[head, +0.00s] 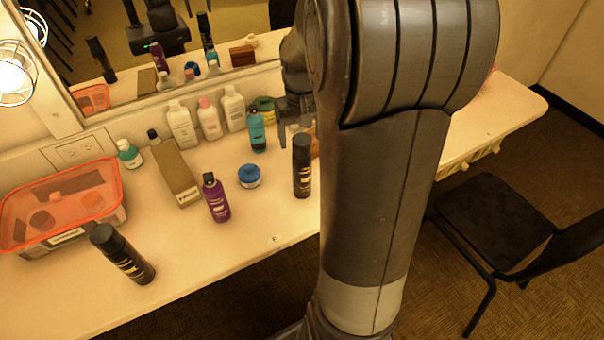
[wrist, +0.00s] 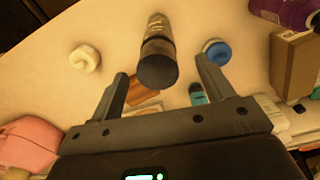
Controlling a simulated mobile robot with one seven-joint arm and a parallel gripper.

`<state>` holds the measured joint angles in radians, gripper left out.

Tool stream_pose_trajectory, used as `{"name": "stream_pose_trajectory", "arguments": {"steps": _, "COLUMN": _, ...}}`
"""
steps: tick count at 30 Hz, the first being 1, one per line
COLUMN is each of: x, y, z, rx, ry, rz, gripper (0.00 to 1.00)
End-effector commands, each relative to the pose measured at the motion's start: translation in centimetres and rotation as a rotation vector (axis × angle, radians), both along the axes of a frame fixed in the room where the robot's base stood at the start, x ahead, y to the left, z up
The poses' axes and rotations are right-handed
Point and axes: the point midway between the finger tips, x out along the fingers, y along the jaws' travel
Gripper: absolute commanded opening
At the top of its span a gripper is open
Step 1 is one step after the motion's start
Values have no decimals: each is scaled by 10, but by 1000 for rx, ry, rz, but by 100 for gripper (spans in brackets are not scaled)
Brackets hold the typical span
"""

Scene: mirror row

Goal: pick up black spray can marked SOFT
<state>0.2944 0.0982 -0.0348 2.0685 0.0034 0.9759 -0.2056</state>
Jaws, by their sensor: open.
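A black spray can (head: 302,165) stands upright near the middle of the counter, just left of my arm. A second black spray can (head: 122,255) stands near the front left edge. I cannot read SOFT on either. In the wrist view, one black can (wrist: 158,50) with gold lettering appears between and beyond the fingertips of my gripper (wrist: 162,68). My gripper is open and holds nothing. In the head view my gripper (head: 294,122) is just behind the middle can, partly hidden by my arm.
A blue jar (head: 249,176), purple bottle (head: 216,198) and teal bottle (head: 257,131) stand near the middle can. A long cardboard box (head: 176,174), white bottles (head: 182,125) and an orange-lidded tub (head: 62,212) lie further left. A mirror (head: 190,75) backs the counter. A chair (head: 495,225) stands right.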

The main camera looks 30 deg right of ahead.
Motion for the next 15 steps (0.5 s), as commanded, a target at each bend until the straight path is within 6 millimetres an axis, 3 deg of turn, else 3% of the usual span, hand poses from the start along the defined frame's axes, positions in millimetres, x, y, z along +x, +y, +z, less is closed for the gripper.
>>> {"name": "stream_pose_trajectory", "arguments": {"steps": 15, "x": 1, "y": -4, "z": -56, "rx": 1, "ry": 0, "rz": -2, "gripper": 74}}
